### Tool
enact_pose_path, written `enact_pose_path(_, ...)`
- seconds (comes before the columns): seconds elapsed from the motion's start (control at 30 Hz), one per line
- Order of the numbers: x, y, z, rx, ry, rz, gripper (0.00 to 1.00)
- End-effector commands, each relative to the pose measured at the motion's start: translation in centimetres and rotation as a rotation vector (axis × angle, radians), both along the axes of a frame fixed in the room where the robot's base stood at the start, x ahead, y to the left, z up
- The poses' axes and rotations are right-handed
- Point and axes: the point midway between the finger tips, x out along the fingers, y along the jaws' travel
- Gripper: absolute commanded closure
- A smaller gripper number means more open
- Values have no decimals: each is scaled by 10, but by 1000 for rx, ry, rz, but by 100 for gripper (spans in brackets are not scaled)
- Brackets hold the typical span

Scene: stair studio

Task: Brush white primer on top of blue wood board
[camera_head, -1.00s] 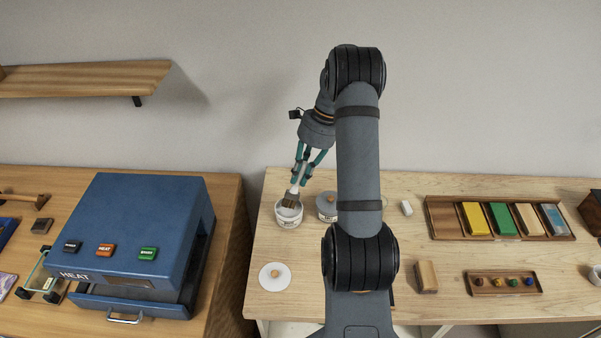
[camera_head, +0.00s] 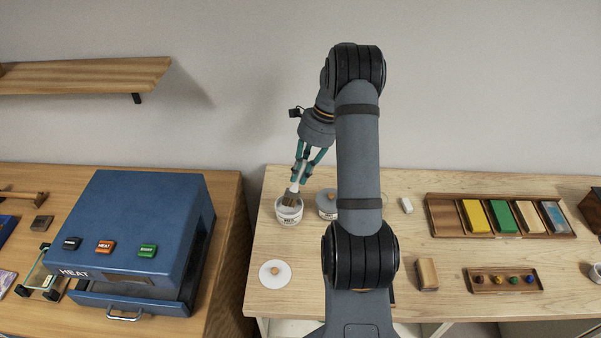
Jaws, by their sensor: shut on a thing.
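My gripper (camera_head: 300,172) is shut on a brush with a pale handle and brown bristles (camera_head: 290,199). The brush points down into an open white jar (camera_head: 289,215) at the left of the light wood table. The bristle tips are at or inside the jar's mouth; I cannot tell how deep. A white round lid with a wooden knob (camera_head: 275,274) lies on the table in front of the jar. A second jar with a grey lid (camera_head: 327,204) stands just right of the open one, partly hidden by my arm. I cannot make out the blue wood board.
A tray (camera_head: 445,217) of yellow, green, tan and blue-grey blocks lies at the right, with a small knob tray (camera_head: 504,281) in front. A wood-faced block (camera_head: 427,275) stands nearer my arm. A blue heat machine (camera_head: 140,225) is on the left bench.

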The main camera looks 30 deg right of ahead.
Motion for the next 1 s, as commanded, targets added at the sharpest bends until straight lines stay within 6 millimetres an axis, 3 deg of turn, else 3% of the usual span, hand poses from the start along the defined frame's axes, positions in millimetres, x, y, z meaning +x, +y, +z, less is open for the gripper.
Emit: enact_pose_path(1.0,0,0,-9,0,0,0,100)
